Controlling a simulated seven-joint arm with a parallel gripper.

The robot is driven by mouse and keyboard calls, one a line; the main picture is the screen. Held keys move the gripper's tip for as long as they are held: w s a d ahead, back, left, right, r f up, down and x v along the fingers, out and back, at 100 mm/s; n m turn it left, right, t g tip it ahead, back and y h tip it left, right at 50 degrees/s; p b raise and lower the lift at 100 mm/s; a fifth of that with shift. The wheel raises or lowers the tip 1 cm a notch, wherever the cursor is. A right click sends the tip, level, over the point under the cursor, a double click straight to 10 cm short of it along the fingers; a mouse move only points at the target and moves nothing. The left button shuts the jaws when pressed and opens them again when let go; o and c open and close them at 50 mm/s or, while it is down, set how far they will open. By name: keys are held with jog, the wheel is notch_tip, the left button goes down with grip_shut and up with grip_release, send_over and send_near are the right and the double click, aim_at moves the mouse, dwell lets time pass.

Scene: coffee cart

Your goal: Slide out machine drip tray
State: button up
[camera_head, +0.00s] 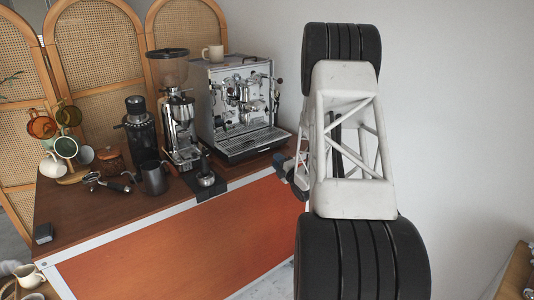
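The espresso machine (228,95) is a silver box at the back right of the cart top. Its drip tray (252,143) is the low dark slatted part at the machine's front base, and it appears seated under the machine. My gripper (283,165) shows as a small dark shape beside the cart's right end, right of and slightly lower in the picture than the drip tray. It looks apart from the tray. My own white arm link covers much of the wrist, and the fingers are too small and hidden to tell open from shut.
A grinder (178,120) stands left of the machine. A tamper (205,175) stands on a dark mat (222,188) before them. A metal pitcher (154,178), portafilter (110,184) and mug tree (72,178) are farther left. A cup (213,53) sits on the machine. The cart's front right top is narrow.

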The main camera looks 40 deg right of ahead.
send_near(255, 143)
jog(key=shift+w+d+f, duration=0.15)
jog(key=shift+w+d, duration=0.2)
jog(key=shift+w, duration=0.3)
jog(key=shift+w+d+f, duration=0.15)
jog(key=shift+w+d, duration=0.25)
jog(key=shift+w, duration=0.3)
jog(key=shift+w+d+f, duration=0.2)
jog(key=shift+w+d, duration=0.15)
jog(key=shift+w, duration=0.3)
jog(key=shift+c, duration=0.3)
grip_shut()
